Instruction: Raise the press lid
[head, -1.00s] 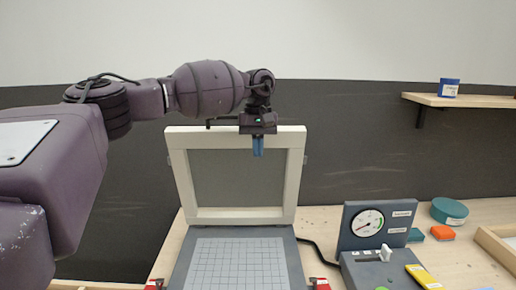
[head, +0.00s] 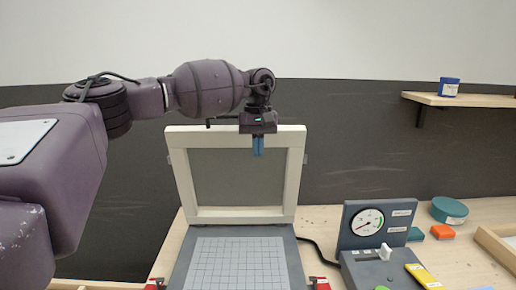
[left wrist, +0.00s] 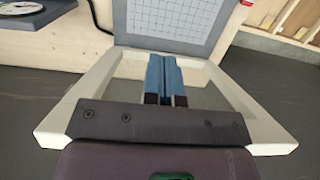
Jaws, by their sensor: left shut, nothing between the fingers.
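The press lid (head: 180,173) is a pale frame around a grey panel, standing raised and leaning slightly back at the rear of the press. The press bed (head: 238,265) is grey with a white gridded sheet and lies open in front of it. My left gripper (head: 258,152) is shut and empty, pointing down in front of the lid's upper part. In the left wrist view its blue fingers (left wrist: 166,82) are together, over the lid's frame opening (left wrist: 90,85). I cannot tell whether they touch the lid. My right gripper is not in view.
An orange block (head: 442,232) and a teal round tin (head: 449,210) lie farther right. A wall shelf (head: 465,101) holds a blue tub (head: 449,87).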

